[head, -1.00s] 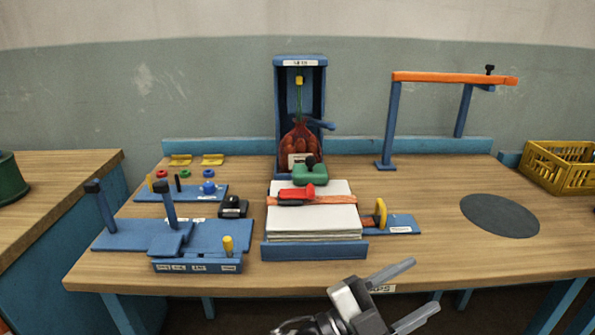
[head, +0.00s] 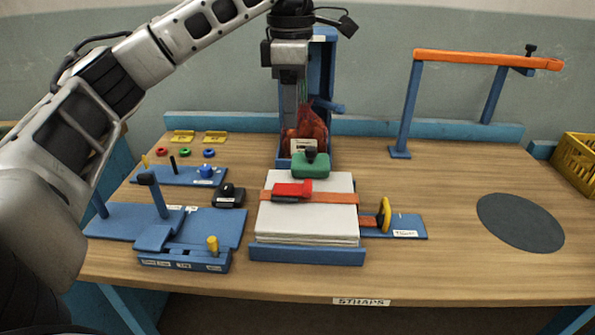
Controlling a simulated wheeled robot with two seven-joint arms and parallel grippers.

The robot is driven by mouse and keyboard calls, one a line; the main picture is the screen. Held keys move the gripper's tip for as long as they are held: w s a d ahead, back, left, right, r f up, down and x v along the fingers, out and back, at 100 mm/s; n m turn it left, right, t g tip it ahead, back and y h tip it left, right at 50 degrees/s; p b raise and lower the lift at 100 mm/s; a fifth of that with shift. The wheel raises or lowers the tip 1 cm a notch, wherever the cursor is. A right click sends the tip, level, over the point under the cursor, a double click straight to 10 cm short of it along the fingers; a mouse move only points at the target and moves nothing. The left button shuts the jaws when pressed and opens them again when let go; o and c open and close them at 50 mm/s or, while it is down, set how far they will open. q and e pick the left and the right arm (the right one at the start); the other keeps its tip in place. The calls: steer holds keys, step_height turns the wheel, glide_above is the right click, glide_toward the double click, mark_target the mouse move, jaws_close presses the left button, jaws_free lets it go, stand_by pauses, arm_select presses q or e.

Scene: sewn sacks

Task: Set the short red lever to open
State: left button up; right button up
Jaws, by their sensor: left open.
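The short red lever (head: 292,189) lies low, almost flat, on an orange strap (head: 335,197) that crosses a stack of white flat sacks (head: 310,222). A dark part shows just below it. My left gripper (head: 291,125) points down behind the stack, in front of the blue upright stand (head: 322,75). It is open, apart from the lever and farther back; one finger shows clearly and the other is hard to make out. My right gripper is not in view.
A green block with a black knob (head: 310,165) sits just behind the lever. A red net bag (head: 312,130) hangs in the stand near my left gripper. A yellow handle (head: 384,216) stands right of the stack. The table's right side is mostly clear.

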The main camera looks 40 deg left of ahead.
mark_target(293, 187)
arm_select(q)
step_height(293, 187, down, 16)
steer(key=shift+r+b, duration=0.2)
steer(key=shift+b, duration=0.25)
jaws_close()
